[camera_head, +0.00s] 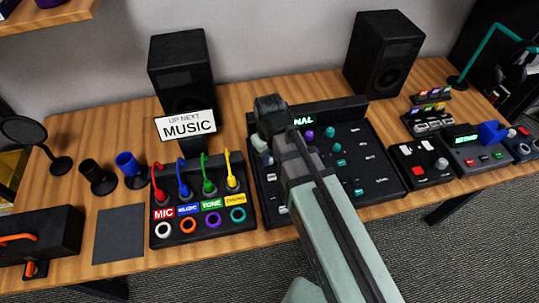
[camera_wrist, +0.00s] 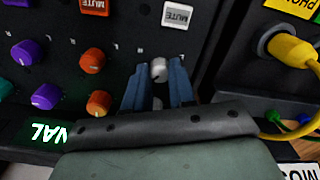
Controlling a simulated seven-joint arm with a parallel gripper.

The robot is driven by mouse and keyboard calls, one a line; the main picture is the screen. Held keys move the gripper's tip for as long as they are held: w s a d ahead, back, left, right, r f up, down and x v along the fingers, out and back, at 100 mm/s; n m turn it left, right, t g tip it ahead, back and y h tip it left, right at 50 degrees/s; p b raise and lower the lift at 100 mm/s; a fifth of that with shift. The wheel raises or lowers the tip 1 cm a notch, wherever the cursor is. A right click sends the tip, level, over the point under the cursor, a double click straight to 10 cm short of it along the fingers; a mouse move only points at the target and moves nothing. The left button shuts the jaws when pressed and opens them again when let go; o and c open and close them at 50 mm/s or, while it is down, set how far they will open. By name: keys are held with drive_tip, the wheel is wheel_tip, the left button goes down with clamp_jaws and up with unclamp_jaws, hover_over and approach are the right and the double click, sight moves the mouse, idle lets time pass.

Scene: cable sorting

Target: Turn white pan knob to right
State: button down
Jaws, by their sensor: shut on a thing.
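The white pan knob (camera_wrist: 158,70) shows in the wrist view between the two blue fingertips of my gripper (camera_wrist: 159,78). My gripper is shut on the knob, with one finger on each side. The knob's pointer mark is too small to read for its angle. In the head view my gripper (camera_head: 262,150) is over the left part of the black mixer (camera_head: 380,185), and my arm hides the white knob and much of the panel there.
Orange knobs (camera_wrist: 92,61) and purple knobs (camera_wrist: 46,96) sit beside the white one. A cable box (camera_head: 160,238) with coloured plugs stands left of the mixer. A small control box (camera_head: 420,165) stands to its right.

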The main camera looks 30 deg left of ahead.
drive_tip(key=m, duration=0.3)
drive_tip(key=shift+m, duration=2.2)
drive_tip(key=c, duration=0.9)
unclamp_jaws()
drive_tip(key=shift+c, duration=0.2)
drive_tip(key=shift+r, duration=0.1)
wheel_tip(320, 180, up, 14)
drive_tip(key=shift+f, duration=0.2)
